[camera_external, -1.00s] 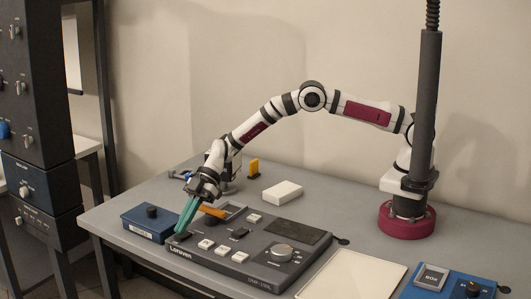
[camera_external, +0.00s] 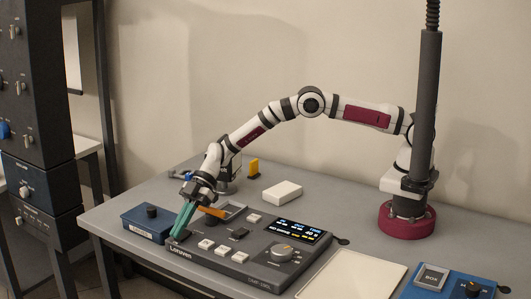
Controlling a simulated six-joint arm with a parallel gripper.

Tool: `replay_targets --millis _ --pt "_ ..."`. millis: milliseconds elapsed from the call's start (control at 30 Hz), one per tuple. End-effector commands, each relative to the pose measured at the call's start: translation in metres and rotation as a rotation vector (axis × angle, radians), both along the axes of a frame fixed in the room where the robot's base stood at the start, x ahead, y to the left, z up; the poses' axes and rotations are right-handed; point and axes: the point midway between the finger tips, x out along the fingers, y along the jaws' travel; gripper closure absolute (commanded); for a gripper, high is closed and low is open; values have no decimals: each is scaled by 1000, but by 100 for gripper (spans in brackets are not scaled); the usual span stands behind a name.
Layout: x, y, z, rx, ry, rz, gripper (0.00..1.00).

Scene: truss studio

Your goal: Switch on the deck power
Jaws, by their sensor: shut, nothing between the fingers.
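The dark grey deck (camera_external: 246,262), marked Loraven, lies on the table. My gripper (camera_external: 178,236), with teal fingers, is shut and empty. It points down at the deck's front left corner, with its tips at or just above the surface there. The fingers hide what lies directly under them, and I cannot tell whether they touch it.
A blue box with a black knob (camera_external: 150,222) stands close to the left of the deck. A white block (camera_external: 282,191) lies behind it. A pale tray (camera_external: 352,277) and a blue unit (camera_external: 447,283) are at the right.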

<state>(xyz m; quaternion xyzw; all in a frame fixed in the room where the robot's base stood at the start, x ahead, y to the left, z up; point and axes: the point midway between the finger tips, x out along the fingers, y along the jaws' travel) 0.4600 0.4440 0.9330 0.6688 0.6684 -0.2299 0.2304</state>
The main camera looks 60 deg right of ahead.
Motion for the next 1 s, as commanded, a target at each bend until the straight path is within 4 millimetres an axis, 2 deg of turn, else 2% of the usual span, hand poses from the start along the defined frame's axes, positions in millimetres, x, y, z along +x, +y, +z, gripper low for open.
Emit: replay_targets --millis 367,467,567,800,1000 --pt "0 3 3 0 -1 1 100" --pt "0 5 17 2 -1 0 100" --pt "0 8 40 2 -3 1 100" --pt "0 -28 86 0 -1 -1 100" --pt "0 -49 112 0 -1 0 100"
